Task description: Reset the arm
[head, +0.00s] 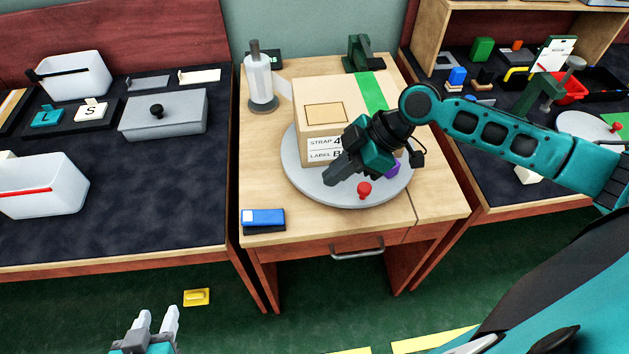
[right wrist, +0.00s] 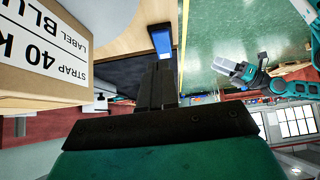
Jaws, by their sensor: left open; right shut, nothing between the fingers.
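My right arm reaches in from the right in the head view. Its gripper (head: 340,172) is shut and empty, in front of a cardboard box (head: 312,90) and above a round grey turntable (head: 300,181). In the right wrist view the shut fingers (right wrist: 157,85) point away from me, with the box (right wrist: 40,97) beside them on the left. My left gripper (head: 158,322) is open and empty, low at the bottom left over the green floor. It also shows in the right wrist view (right wrist: 237,70).
The box has a green strip and a printed label. A red knob (head: 364,190) stands on the turntable's front. A blue block (head: 263,219) lies at the wooden table's front left. Side tables hold a grey lidded box (head: 165,117), white bins (head: 45,185) and several small items.

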